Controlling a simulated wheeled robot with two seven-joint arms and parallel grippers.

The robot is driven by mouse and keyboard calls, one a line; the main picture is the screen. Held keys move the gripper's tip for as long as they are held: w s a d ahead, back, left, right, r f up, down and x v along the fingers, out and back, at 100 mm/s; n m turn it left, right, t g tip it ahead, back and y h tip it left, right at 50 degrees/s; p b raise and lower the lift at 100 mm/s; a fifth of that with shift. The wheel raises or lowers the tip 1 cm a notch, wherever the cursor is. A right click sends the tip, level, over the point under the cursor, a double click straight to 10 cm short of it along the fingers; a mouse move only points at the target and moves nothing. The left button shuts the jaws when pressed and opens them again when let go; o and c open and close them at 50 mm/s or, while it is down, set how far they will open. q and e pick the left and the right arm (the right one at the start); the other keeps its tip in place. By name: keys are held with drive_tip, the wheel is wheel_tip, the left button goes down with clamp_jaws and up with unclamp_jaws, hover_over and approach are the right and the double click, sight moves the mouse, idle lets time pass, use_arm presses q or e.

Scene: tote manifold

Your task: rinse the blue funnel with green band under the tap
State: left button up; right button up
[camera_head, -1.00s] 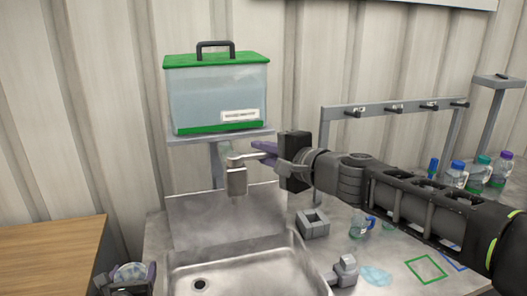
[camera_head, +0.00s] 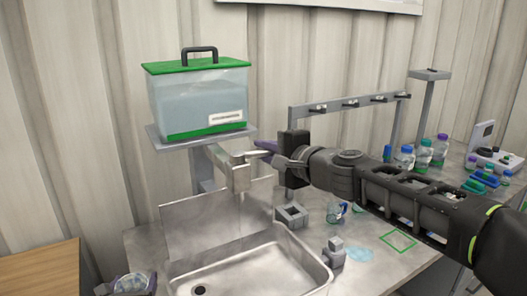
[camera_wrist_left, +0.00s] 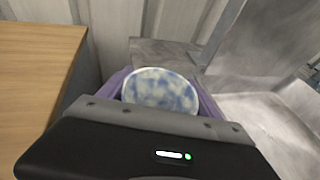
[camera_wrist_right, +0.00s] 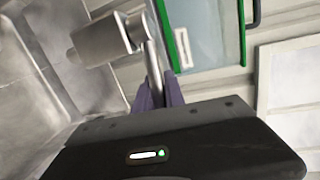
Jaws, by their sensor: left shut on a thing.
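My left gripper (camera_wrist_left: 160,92) is shut on a round, blue-and-white mottled thing, perhaps the funnel (camera_wrist_left: 160,88). It shows at the lower left edge of the head view (camera_head: 130,283), left of the sink (camera_head: 318,262). No green band can be made out on it. The tap (camera_head: 236,175) hangs over the sink's back under the water tank. My right gripper (camera_head: 272,152) is at the tap's lever, and in the right wrist view its purple fingers (camera_wrist_right: 160,95) are close together beside a thin grey bar. Whether they grip it is unclear. No water stream is visible.
The clear tank (camera_head: 200,100) with green lid stands on a shelf above the sink. A grey square holder (camera_head: 291,215), a blue-handled jug (camera_head: 336,213) and a green outline (camera_head: 398,240) are on the counter at right. Several bottles (camera_head: 422,155) stand further back. A wooden table (camera_head: 40,270) is at left.

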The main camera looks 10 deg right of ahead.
use_arm(q)
drive_tip(key=shift+d, duration=0.25)
use_arm(e)
drive_tip(key=o, duration=0.5)
drive_tip(key=shift+d, duration=0.6)
drive_tip(key=shift+c, duration=0.2)
use_arm(q)
drive_tip(key=shift+a, duration=0.1)
drive_tip(key=shift+f+b, duration=0.45)
drive_tip(key=shift+b, duration=0.05)
use_arm(e)
drive_tip(key=v, duration=1.2)
drive_tip(key=shift+a, duration=0.3)
